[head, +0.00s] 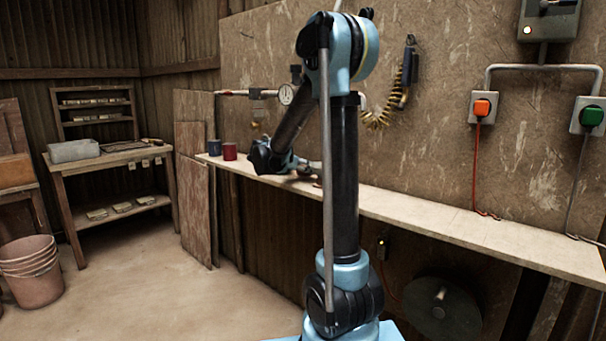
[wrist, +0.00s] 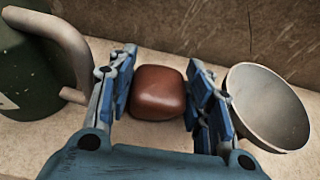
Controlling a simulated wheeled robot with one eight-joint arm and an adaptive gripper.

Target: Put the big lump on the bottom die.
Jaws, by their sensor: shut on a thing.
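My gripper (wrist: 162,97) is shut on a smooth reddish-brown lump (wrist: 158,92) in the wrist view, with one blue finger on each side of it. The lump is rounded and block-like. It is close to the pale surface below, and I cannot tell whether it touches it. In the head view my arm reaches to the back shelf, and the lump cannot be made out there. I cannot make out the bottom die in either view.
In the wrist view a dark green vessel with a grey handle (wrist: 78,50) is close on the left, and a grey bowl (wrist: 268,105) close on the right. In the head view two cups, one red (head: 230,152), stand on the narrow wall shelf (head: 430,215).

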